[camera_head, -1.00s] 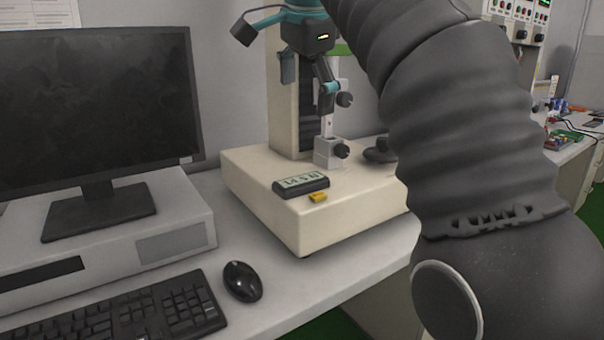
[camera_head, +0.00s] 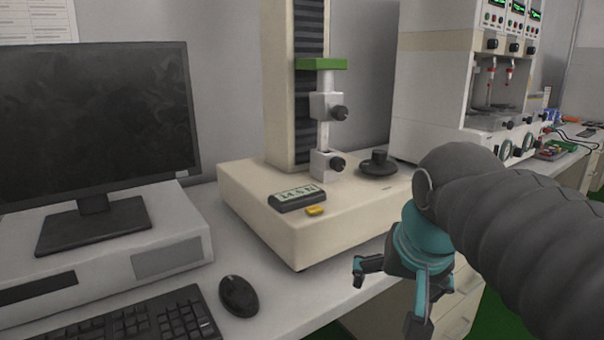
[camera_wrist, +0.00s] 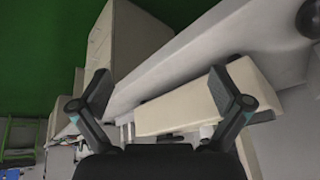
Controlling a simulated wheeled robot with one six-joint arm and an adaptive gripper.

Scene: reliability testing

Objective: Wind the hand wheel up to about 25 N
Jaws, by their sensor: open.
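The hand wheel (camera_head: 378,164), a dark disc with a raised knob, lies on the right of the tester's cream base (camera_head: 345,222). The small display (camera_head: 297,198) on the base seems to read about 14.5 N. The upper clamp (camera_head: 327,107) hangs from a green crosshead (camera_head: 321,64), above the lower clamp (camera_head: 327,164). My gripper (camera_head: 390,296) is open and empty, in front of the base and low, at the bench's front edge, apart from the wheel. Its two spread fingers also show in the wrist view (camera_wrist: 162,88); I cannot make out the wheel there.
A yellow button (camera_head: 315,210) sits beside the display. A monitor (camera_head: 95,120), keyboard (camera_head: 160,318) and mouse (camera_head: 239,296) stand on the left. A white instrument rack (camera_head: 430,90) stands behind on the right.

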